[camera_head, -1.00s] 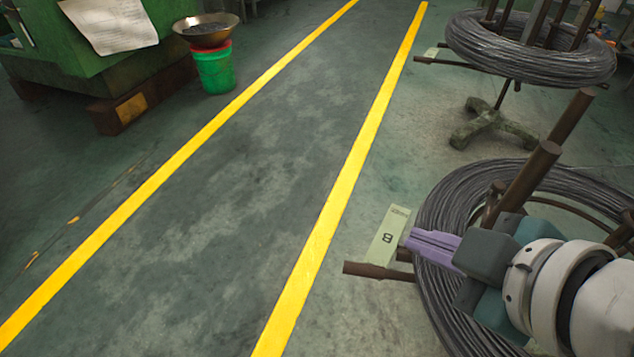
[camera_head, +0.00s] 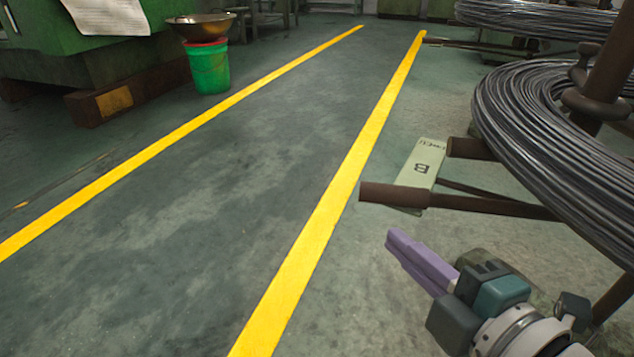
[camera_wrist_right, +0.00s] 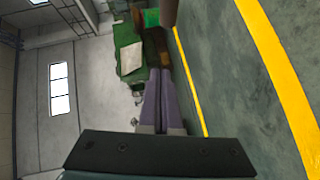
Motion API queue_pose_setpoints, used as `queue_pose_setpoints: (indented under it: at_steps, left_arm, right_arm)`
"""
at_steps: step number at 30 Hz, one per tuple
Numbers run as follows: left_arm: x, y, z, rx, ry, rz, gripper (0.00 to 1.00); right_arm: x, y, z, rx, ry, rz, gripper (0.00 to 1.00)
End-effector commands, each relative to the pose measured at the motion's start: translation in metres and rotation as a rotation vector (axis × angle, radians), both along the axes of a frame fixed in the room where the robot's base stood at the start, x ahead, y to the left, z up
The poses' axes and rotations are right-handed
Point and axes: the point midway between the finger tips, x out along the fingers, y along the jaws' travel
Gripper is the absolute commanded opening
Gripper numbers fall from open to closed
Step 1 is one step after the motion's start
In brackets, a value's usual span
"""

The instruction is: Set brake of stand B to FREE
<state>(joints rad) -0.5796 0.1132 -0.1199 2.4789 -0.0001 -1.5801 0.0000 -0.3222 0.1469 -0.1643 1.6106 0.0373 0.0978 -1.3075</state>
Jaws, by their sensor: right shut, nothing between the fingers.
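Stand B carries a large grey wire coil (camera_head: 530,125) at the right of the head view. A pale green plate marked B (camera_head: 421,175) hangs beside its brown bars. The front brown bar (camera_head: 400,197) sticks out left, its end in front of the plate. I cannot tell which part is the brake or how it is set. My right gripper (camera_head: 396,242), with purple fingers, is shut and empty. In the picture it lies below the front bar, apart from it. The wrist view shows its closed fingers (camera_wrist_right: 160,78). My left gripper is not in view.
A second coil (camera_head: 540,18) stands behind at the upper right. Yellow floor lines (camera_head: 330,205) bound a clear aisle to the left. A green bucket (camera_head: 210,70) with a bowl stands by a green machine (camera_head: 95,60). A brown round piece (camera_wrist_right: 168,12) shows beyond the fingers in the wrist view.

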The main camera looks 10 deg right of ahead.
Motion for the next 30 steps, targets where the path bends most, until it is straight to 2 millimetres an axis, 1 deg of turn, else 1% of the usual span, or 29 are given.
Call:
queue_pose_setpoints:
  at_steps: [1, 3, 15, 19, 23, 30]
  left_arm:
    - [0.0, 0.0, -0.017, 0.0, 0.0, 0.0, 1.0]
    - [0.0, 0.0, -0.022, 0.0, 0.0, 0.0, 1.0]
    - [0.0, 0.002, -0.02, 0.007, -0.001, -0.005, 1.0]
    - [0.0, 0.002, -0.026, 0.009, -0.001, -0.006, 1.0]
    - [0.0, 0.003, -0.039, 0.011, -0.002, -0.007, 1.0]
    - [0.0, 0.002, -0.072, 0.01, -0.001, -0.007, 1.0]
  right_arm:
    - [0.001, 0.0, -0.016, -0.009, -0.013, 0.003, 0.0]
    - [0.001, 0.0, -0.02, -0.021, -0.026, 0.006, 0.0]
    - [0.002, 0.0, -0.018, -0.027, -0.033, 0.008, 0.0]
    - [0.009, 0.001, -0.021, -0.025, -0.034, 0.007, 0.0]
    - [0.027, 0.005, -0.026, -0.027, -0.036, 0.008, 0.0]
    - [0.078, 0.014, -0.038, -0.025, -0.038, 0.008, 0.0]
